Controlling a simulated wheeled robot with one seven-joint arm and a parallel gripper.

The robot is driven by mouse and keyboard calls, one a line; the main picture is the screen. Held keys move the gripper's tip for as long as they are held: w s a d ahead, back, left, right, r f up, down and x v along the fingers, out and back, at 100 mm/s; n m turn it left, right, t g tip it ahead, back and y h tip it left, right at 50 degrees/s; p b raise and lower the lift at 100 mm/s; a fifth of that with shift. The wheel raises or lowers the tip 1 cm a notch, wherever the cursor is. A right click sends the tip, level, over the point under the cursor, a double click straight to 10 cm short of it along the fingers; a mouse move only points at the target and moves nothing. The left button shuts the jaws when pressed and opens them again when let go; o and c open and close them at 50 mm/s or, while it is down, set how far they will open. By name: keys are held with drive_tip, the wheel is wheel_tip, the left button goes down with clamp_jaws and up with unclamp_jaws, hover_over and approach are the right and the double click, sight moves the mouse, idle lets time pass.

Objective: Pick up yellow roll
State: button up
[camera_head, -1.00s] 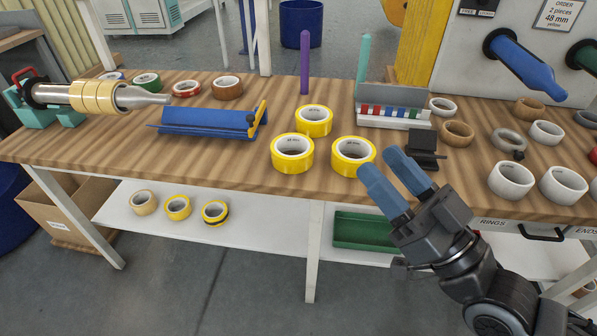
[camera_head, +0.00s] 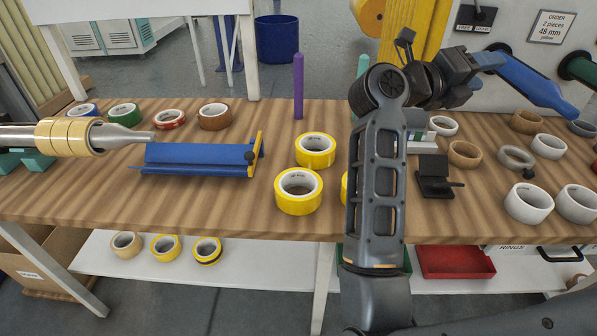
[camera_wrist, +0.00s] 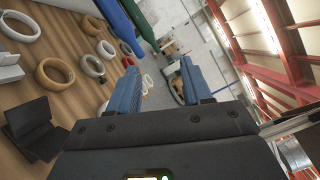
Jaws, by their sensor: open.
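Two yellow rolls with pale cores stand flat on the wooden bench in the head view: a back one (camera_head: 315,151) and a front one (camera_head: 298,191). A third yellow roll (camera_head: 344,188) beside them is almost wholly hidden behind my arm. My gripper (camera_head: 492,60) is raised above the bench's back right, well away from these rolls, pointing right near the blue wall spindle (camera_head: 532,80). In the wrist view my gripper (camera_wrist: 158,75) shows its two blue fingers apart with nothing between them. No yellow roll shows clearly in that view.
A blue cradle (camera_head: 195,158) and a purple post (camera_head: 298,85) stand left of and behind the rolls. A black stand (camera_head: 434,176) and several white and tan rings are on the right. Rolls also lie on the lower shelf (camera_head: 230,270).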

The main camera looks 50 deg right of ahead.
drive_tip(key=w+a+f+t+y, duration=0.1)
drive_tip(key=w+f+t+y, duration=0.2)
drive_tip(key=f+y, duration=0.3)
drive_tip(key=t+y, duration=0.7)
drive_tip(key=y, duration=0.2)
hover_over(319, 184)
drive_tip(key=f, duration=1.3)
drive_tip(key=shift+s+a+f, duration=0.1)
drive_tip(key=shift+s+a, duration=0.1)
drive_tip(key=shift+s, duration=0.2)
drive_tip(key=shift+w+a+f, duration=0.15)
drive_tip(key=shift+a+f, duration=0.05)
drive_tip(key=shift+f, duration=0.05)
drive_tip(key=f, duration=0.4)
drive_tip(key=d+f+p, duration=0.1)
drive_tip(key=f, duration=0.2)
drive_tip(key=shift+w+f, duration=0.1)
drive_tip(key=shift+w, duration=0.25)
drive_tip(key=shift+c, duration=0.2)
clamp_jaws()
